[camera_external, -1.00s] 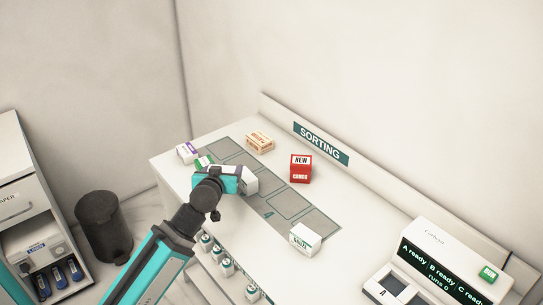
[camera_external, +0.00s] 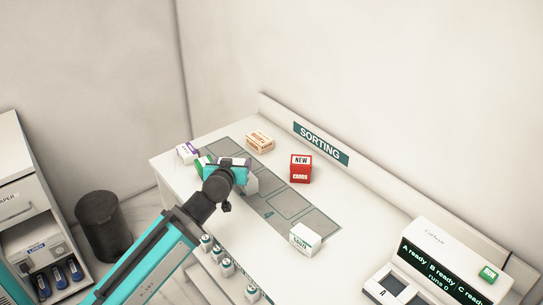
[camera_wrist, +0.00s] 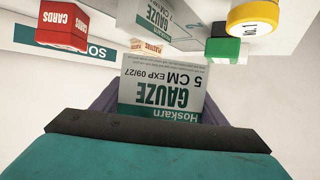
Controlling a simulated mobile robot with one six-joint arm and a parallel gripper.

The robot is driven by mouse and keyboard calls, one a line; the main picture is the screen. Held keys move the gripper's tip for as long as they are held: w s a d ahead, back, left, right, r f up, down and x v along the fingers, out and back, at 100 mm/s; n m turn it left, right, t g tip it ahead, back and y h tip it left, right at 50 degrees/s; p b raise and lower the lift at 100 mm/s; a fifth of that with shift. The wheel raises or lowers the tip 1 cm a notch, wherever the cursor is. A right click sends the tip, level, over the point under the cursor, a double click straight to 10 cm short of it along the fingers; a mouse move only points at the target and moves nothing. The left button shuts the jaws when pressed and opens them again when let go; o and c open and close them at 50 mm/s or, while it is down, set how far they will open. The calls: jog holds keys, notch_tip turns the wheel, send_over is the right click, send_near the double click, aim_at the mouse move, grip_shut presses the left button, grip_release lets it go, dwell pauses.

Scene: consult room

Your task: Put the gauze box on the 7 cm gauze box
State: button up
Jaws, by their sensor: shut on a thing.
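My gripper (camera_wrist: 160,118) is shut on a white gauze box (camera_wrist: 160,95) with a green band, marked 5 CM, which appears upside down in the wrist view. Its purplish jaws show at both sides of the box. Just beyond it in the wrist view is a second white gauze box (camera_wrist: 178,18), apparently marked 7 CM, cut by the top edge. In the external view my gripper (camera_external: 234,165) is over the table's marked strip, and the wrist hides much of what is there.
A red cards box (camera_external: 301,168) and a tan plasters box (camera_external: 260,141) stand behind. A white box with green lettering (camera_external: 305,239) stands at the front right. A yellow lid (camera_wrist: 253,16) shows in the wrist view.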

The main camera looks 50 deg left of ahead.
jog(key=shift+w+a+r+p, duration=0.15)
jog(key=shift+w+p, duration=0.3)
jog(key=shift+p, duration=0.8)
jog(key=shift+w+a+f+p, duration=0.15)
jog(key=shift+w+p, duration=0.35)
jog(key=shift+p, duration=0.8)
jog(key=shift+w+a+r+p, duration=0.15)
jog(key=shift+w+p, duration=0.3)
jog(key=shift+p, duration=0.8)
jog(key=p, duration=0.2)
jog(key=w+p, duration=0.1)
jog(key=p, duration=0.3)
jog(key=shift+w+a+f, duration=0.25)
jog(key=shift+w+a, duration=0.05)
jog(key=shift+w+a+f, duration=0.15)
jog(key=shift+w+a, duration=0.1)
jog(key=shift+w, duration=0.4)
jog(key=shift+w+a+f, duration=0.15)
jog(key=shift+w+a, duration=0.05)
jog(key=shift+w, duration=0.4)
jog(key=shift+f+p, duration=0.7)
jog(key=shift+f, duration=1.05)
jog(key=shift+f+b, duration=0.2)
jog(key=shift+b, duration=0.1)
jog(key=o, duration=1.1)
jog(key=shift+c, duration=0.2)
